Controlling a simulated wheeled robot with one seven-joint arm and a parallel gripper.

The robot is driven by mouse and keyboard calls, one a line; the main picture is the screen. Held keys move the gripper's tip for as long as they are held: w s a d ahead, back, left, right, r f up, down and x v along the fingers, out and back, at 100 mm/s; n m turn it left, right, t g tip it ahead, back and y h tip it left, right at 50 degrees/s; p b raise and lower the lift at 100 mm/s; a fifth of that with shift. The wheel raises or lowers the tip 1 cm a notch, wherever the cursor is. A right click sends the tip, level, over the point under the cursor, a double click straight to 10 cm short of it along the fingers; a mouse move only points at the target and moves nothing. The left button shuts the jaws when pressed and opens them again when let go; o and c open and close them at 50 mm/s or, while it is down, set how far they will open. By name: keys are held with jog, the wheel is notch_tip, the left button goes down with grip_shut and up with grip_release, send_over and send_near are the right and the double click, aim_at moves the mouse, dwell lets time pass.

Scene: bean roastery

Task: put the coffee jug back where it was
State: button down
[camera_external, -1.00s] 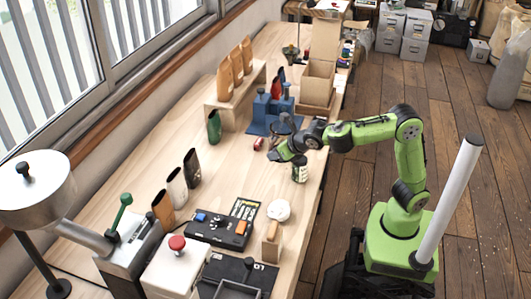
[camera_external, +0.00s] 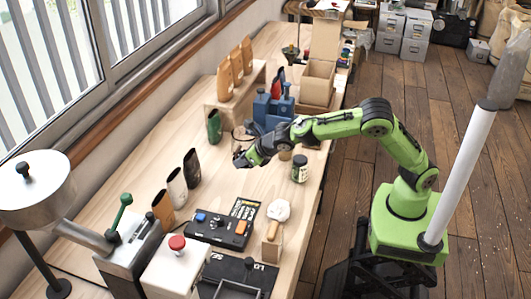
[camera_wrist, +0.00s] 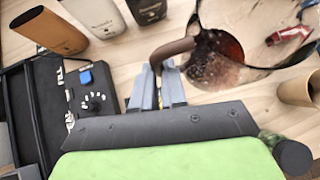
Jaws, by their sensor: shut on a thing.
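The coffee jug is a clear glass vessel with a brown handle and some brown liquid or residue inside. In the wrist view the jug (camera_wrist: 222,66) is at the upper right, its rim cut off by the frame. My gripper (camera_wrist: 160,88) is shut on its handle. In the external view my gripper (camera_external: 240,160) is over the middle of the bench, with the jug (camera_external: 238,134) just behind it, partly hidden by my arm. I cannot tell whether the jug touches the bench.
Dark, white and orange bags (camera_external: 177,185) stand left of my gripper. A blue apparatus (camera_external: 270,106) is beyond my arm. A labelled jar (camera_external: 299,169) stands near the front edge. A black control box (camera_external: 220,228) is nearer the camera.

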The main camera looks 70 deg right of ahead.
notch_tip(320, 180, down, 10)
jog(key=b, duration=0.2)
jog(key=shift+b, duration=0.4)
jog(key=shift+f, duration=0.2)
jog(key=c, duration=1.2)
grip_release()
